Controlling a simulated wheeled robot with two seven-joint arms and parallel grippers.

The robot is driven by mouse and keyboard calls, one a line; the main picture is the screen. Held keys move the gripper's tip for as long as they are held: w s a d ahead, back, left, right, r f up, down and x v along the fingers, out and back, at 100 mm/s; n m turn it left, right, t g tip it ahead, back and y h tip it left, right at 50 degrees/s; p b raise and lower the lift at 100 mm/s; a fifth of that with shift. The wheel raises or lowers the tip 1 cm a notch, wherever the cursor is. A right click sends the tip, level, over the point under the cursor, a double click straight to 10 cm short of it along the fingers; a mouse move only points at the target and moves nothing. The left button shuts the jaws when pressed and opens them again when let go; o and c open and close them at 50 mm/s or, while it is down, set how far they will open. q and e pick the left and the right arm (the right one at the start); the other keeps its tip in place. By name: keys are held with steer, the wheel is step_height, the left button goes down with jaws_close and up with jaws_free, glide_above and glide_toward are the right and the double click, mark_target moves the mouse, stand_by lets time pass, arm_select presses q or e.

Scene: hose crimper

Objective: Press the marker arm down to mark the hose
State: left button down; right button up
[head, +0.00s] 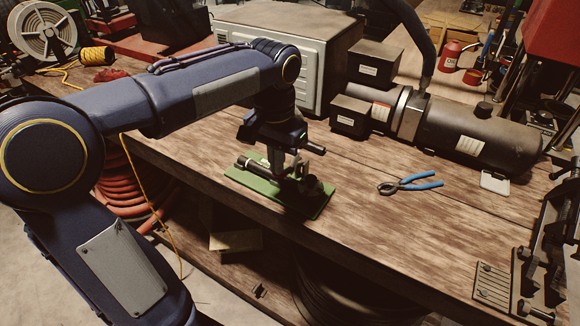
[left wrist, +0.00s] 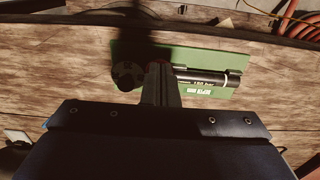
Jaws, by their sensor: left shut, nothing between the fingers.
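The hose crimper stands on a green base plate (head: 254,182) near the front edge of the workbench. A dark cylindrical part (head: 250,164) lies along the plate's left side. In the left wrist view the green plate (left wrist: 127,50) carries this black cylinder (left wrist: 208,78) with pale lettering, and a dark round part (left wrist: 128,75). My left gripper (head: 293,172) points down over the crimper's right part. In the left wrist view its fingers (left wrist: 161,84) are together between the round part and the cylinder. The marker arm is hard to tell apart, partly hidden behind the fingers; contact is unclear.
Blue-handled pliers (head: 410,185) lie right of the crimper. A large dark cylinder machine (head: 470,130) and a grey metal cabinet (head: 285,50) stand behind. A vise-like tool (head: 545,255) is at the right edge.

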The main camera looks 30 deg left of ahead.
arm_select(q)
steer(key=shift+f+b, duration=1.3)
steer(key=shift+f, duration=0.75)
steer(key=shift+r, duration=0.2)
step_height(320, 180, up, 13)
steer(key=p, duration=1.2)
steer(key=shift+f, duration=0.15)
